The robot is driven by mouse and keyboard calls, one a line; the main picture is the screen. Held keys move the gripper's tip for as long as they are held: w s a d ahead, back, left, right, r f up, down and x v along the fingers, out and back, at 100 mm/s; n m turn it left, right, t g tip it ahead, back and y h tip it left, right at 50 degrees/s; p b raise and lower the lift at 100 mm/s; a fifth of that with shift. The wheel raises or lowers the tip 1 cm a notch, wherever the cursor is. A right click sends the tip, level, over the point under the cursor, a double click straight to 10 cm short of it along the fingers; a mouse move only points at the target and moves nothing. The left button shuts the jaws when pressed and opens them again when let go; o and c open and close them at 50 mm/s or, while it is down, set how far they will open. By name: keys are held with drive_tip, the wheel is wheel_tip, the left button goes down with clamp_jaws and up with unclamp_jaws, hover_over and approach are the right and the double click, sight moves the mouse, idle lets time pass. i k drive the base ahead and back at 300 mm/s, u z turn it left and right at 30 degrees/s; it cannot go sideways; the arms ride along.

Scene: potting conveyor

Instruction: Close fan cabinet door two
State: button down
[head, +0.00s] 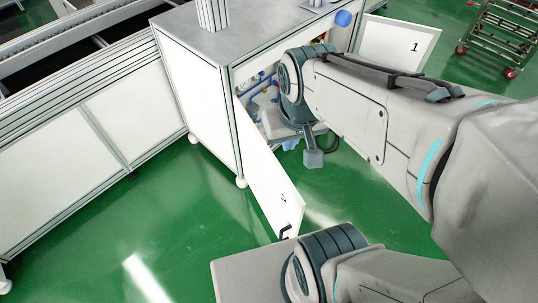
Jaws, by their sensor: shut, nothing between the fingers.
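The fan cabinet (205,100) stands at the upper middle with its front open. Door two (266,180) is a white panel swung out from the left side of the opening towards me. It bears a small dark mark, too small to read surely, and a dark handle (287,231) near its free end. My gripper (313,159) points down, in front of the opening and to the right of door two. It is shut and empty, and appears apart from the door. My arm hides part of the opening.
Door one (398,45), marked 1, also stands open on the right. Blue and red parts show inside the cabinet. A conveyor frame (90,120) runs along the left. A wheeled metal rack (503,40) stands at the far right. Green floor (180,225) left of door two is clear.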

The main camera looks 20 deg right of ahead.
sight(284, 207)
drive_tip(key=k, duration=1)
drive_tip(key=z, duration=0.65)
drive_tip(key=i, duration=0.85)
drive_tip(key=u, duration=0.5)
